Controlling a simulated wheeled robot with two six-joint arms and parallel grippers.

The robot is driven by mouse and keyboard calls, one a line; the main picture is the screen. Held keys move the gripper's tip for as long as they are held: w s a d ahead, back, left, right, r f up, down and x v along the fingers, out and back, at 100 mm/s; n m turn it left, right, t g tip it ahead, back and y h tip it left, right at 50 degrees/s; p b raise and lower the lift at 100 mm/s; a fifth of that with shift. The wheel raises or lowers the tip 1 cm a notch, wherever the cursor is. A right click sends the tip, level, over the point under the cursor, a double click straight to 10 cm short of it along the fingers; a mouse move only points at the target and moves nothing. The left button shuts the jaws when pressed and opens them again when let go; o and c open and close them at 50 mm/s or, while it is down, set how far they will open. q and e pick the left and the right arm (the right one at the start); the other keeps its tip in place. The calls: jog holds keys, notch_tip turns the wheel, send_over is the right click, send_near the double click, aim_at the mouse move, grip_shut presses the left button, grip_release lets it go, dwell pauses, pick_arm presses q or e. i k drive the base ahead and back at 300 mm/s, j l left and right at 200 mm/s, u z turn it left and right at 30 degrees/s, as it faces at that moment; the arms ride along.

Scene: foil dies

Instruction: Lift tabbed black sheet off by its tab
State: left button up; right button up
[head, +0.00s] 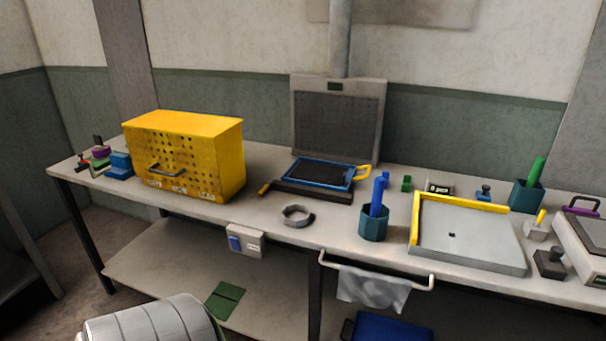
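A black sheet (318,173) appears to lie inside a blue frame (290,178) on the dark base of an upright grey machine (337,112) at the back middle of the bench. The blue frame has a yellow handle (363,170) at its right end. I cannot make out a tab on the black sheet at this size. Neither of my grippers is in view.
The bench (262,222) holds a yellow perforated box (188,157) left, a grey ring (296,216) in front, and a teal cup (373,224) with a blue-handled tool. A grey tray (470,240) with yellow edges lies right. A cloth (374,288) hangs on the front rail.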

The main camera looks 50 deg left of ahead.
aim_at(335, 175)
jog(key=u, duration=1.55)
jog(key=i, duration=0.1)
jog(key=l+z, duration=0.05)
jog(key=l, duration=0.05)
